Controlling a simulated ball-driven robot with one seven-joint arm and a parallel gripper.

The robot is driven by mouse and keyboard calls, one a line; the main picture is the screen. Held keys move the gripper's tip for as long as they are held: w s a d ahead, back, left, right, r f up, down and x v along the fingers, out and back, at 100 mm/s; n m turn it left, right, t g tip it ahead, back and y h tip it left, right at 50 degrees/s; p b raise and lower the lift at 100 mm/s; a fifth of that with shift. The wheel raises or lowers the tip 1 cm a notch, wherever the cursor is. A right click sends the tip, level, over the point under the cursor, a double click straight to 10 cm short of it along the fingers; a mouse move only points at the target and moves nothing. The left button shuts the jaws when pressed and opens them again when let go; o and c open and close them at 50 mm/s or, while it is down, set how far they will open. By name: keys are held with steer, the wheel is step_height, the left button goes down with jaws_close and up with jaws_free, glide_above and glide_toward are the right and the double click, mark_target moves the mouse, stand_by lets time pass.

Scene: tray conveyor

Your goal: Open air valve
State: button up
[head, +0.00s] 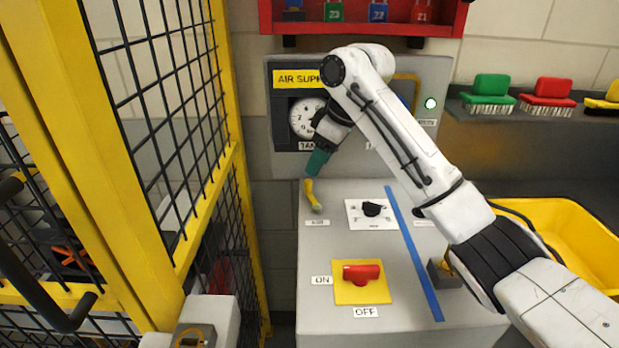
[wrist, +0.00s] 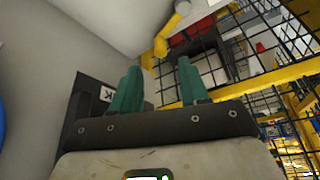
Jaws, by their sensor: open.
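A yellow valve lever (head: 312,196) stands at the back left of the grey cabinet top, above a small white label too small to read for sure. My gripper (head: 317,166) reaches down from the upper right with its green fingers just above the lever's upper end. In the wrist view my gripper (wrist: 159,68) is open, with nothing held between the fingers. A yellow bent part (wrist: 167,36), apparently the lever, shows beyond the gap between the fingertips. I cannot tell whether the fingers touch it.
The air supply panel with its gauge (head: 307,118) stands behind. A black knob (head: 372,208) and a red switch (head: 362,273) sit on the cabinet top, with a blue strip (head: 413,250) right of them. A yellow mesh fence (head: 180,130) stands close left. A yellow bin (head: 560,225) is right.

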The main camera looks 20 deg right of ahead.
mark_target(309, 180)
steer(key=x, duration=0.6)
steer(key=shift+a+f, duration=0.1)
steer(key=shift+f, duration=0.2)
steer(key=shift+c, duration=0.3)
jaws_close()
